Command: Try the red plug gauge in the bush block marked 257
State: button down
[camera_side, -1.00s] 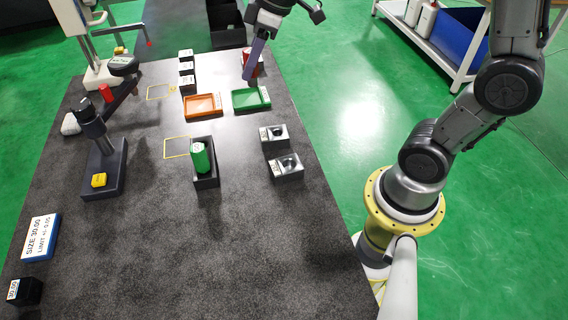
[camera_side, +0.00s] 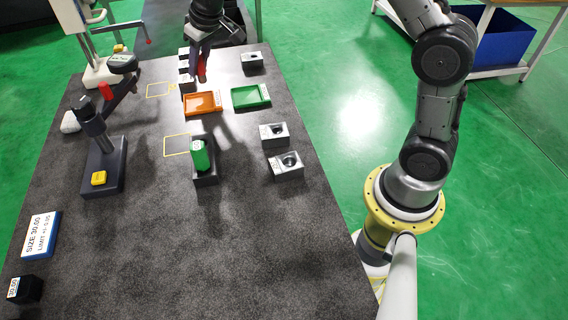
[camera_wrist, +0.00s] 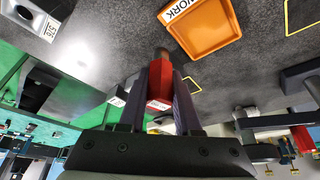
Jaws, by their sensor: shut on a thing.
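My gripper (camera_side: 203,57) is shut on the red plug gauge (camera_side: 201,71), held above the table's far part behind the orange tray. In the wrist view the red gauge (camera_wrist: 159,86) sits between the two fingers, its dark end pointing away. A bush block (camera_side: 252,62) stands at the far right edge of the table with its bore open. Two more bush blocks stand nearer, one (camera_side: 272,136) behind the other (camera_side: 287,167), bores open. Their marks are too small to read surely in the side view, so I cannot tell which is 257.
The orange tray (camera_side: 203,112) and green tray (camera_side: 251,104) lie side by side, both empty. A green gauge (camera_side: 199,155) stands in a black holder. Small labelled black blocks (camera_side: 187,80) line the back left.

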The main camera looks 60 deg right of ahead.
jog(key=shift+r, duration=0.1)
dwell(0.3)
jog(key=s+a+r+n, duration=0.2)
jog(key=s+a+r, duration=0.25)
jog(key=s, duration=0.35)
jog(key=r+n+g+y, duration=0.1)
jog(key=n+y, duration=0.2)
jog(key=n, duration=0.4)
send_over(281, 163)
jog(key=s+d, duration=0.1)
jog(key=shift+f, duration=2.5)
jog(key=shift+f, duration=1.1)
jog(key=shift+r, duration=0.1)
jog(key=shift+r, duration=2.4)
